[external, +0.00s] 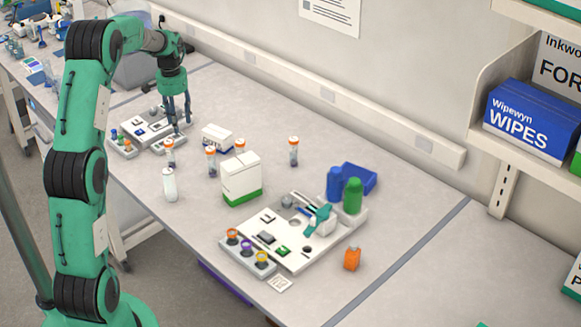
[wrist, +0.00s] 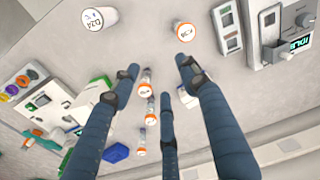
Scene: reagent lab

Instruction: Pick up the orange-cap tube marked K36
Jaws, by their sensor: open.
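My gripper (external: 180,115) is open and empty above the bench, near the far-left device. Its three dark fingers spread across the wrist view. An orange-cap tube (wrist: 184,31) shows at the top of the wrist view, beyond the fingertips. Its cap lettering is small and turned, perhaps K36; I cannot read it surely. It appears to be the leftmost orange-cap tube (external: 170,152) in the external view. Three other orange-cap tubes stand to the right: one (external: 211,162), another behind it (external: 240,148), and one farther right (external: 293,152). Their marks are unreadable in the external view.
A white bottle (external: 169,186) stands in front of the tubes. A white-and-green box (external: 241,190) and small white box (external: 216,137) stand close by. The far-left device (external: 142,130) is beside my gripper. Another device (external: 300,255) and an orange bottle (external: 352,259) are at right.

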